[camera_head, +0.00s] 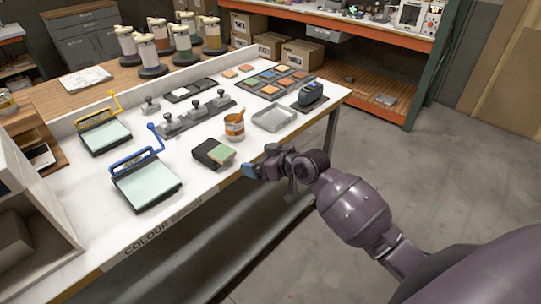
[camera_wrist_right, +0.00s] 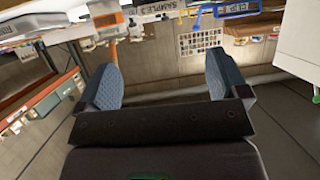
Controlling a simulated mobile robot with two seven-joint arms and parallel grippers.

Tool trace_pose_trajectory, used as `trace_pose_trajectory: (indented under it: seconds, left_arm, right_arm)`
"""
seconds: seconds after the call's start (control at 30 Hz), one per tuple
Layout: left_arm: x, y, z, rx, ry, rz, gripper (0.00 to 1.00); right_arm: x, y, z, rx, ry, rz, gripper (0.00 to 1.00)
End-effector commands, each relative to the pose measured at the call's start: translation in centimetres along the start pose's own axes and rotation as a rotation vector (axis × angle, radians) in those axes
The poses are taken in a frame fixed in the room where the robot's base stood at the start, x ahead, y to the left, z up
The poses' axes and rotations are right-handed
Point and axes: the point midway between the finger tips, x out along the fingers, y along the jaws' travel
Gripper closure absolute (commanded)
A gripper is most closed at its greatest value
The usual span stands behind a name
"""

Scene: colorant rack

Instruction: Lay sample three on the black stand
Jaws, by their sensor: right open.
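A low black block (camera_head: 207,151), which may be the black stand, sits near the table's front edge. A green-topped tile (camera_head: 221,153) lies at its right end. My right gripper (camera_head: 261,161) is just right of the block, around the table's front edge. In its wrist view the blue-padded fingers (camera_wrist_right: 163,85) are wide apart with nothing between them. My left gripper is not in view.
An orange cup (camera_head: 234,128) and a grey tray (camera_head: 274,118) stand behind the block. Blue-handled (camera_head: 146,184) and yellow-handled (camera_head: 104,136) clip boards lie left. A rack of coloured tiles (camera_head: 268,90) and a dark device (camera_head: 310,94) are farther back.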

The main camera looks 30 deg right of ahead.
Motion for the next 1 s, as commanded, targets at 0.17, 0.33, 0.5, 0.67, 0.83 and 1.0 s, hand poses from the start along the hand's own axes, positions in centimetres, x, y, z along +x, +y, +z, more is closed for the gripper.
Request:
trace_pose_trajectory:
  seconds: [0.17,0.33,0.5,0.67,0.83,1.0]
  left_arm:
    - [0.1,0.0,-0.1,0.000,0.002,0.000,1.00]
    - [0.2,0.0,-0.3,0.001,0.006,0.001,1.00]
    - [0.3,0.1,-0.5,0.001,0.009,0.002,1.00]
    - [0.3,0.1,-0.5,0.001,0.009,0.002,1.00]
    - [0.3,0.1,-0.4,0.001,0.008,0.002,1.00]
    - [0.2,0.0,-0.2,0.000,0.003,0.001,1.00]
  right_arm:
    - [-0.3,-0.1,0.7,0.005,-0.006,0.007,0.07]
    - [-1.9,-1.1,5.7,0.040,-0.035,0.066,0.07]
    - [-5.6,-3.0,13.3,0.082,-0.079,0.174,0.07]
    - [-10.0,-5.4,19.3,0.106,-0.119,0.272,0.07]
    - [-14.3,-7.6,23.4,0.113,-0.150,0.353,0.07]
    - [-16.7,-8.9,25.2,0.110,-0.168,0.395,0.07]
